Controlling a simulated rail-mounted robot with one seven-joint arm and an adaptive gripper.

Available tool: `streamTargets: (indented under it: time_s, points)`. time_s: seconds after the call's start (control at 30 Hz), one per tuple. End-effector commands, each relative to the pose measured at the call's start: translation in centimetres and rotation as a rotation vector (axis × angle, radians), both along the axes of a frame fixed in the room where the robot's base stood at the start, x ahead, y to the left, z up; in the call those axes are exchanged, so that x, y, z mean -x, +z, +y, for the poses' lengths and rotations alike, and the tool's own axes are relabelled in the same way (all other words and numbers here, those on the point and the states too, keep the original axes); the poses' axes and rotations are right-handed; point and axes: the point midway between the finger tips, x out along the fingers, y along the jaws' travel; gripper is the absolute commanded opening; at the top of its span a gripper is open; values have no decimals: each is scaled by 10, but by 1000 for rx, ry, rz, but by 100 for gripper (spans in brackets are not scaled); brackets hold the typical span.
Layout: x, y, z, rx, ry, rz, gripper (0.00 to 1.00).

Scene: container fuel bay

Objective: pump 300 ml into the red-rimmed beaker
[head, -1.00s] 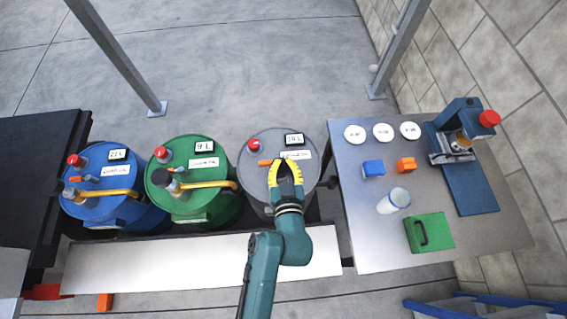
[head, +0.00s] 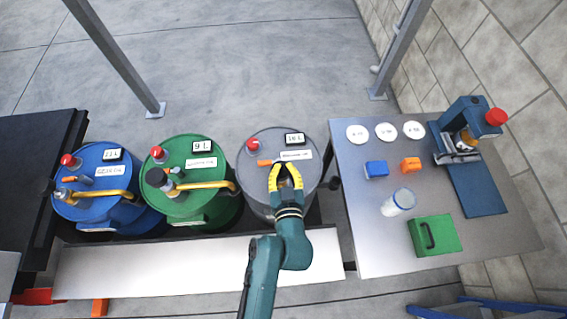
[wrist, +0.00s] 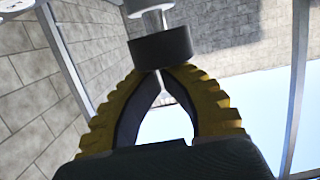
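My gripper (head: 287,168), with yellow fingers, is over the near part of the grey drum (head: 256,182). In the wrist view its fingers (wrist: 162,76) converge at a dark cylinder (wrist: 160,47) on a pale rod. The cylinder hides the very tips, so I cannot tell whether they hold it. A clear beaker (head: 399,202) stands on the metal table at the right; its rim looks pale and I see no red on it. The grey drum has a red cap (head: 252,145), an orange lever (head: 265,163) and a small display (head: 295,139).
A green drum (head: 181,149) and a blue drum (head: 92,154) stand left, each with a yellow spout. The table (head: 370,250) carries white discs (head: 386,131), a blue block (head: 376,169), an orange block (head: 410,165), a green case (head: 447,234) and a blue stand (head: 478,190).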

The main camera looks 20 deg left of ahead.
Motion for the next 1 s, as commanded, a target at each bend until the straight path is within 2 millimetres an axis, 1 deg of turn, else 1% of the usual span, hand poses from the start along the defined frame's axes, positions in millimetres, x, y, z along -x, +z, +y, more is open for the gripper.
streamTargets:
  time_s: [0.03, 0.13, 0.17, 0.2, 0.4, 0.5, 0.6, 0.7, 1.0]
  points:
    - [1, 14, 0, 1, 1, 5, 0]
    - [1, 40, -1, 0, 0, 4, 0]
    - [6, 36, -4, 1, -3, 9, 0]
    - [17, 33, -10, 1, -4, 9, 0]
    - [57, 46, -34, -1, -6, 3, 0]
    - [71, 51, -42, -2, -5, 1, 0]
    - [80, 54, -47, -2, -4, -1, 0]
    - [84, 56, -49, -1, -2, -2, 0]
    - [84, 56, -48, -1, -2, -3, 0]
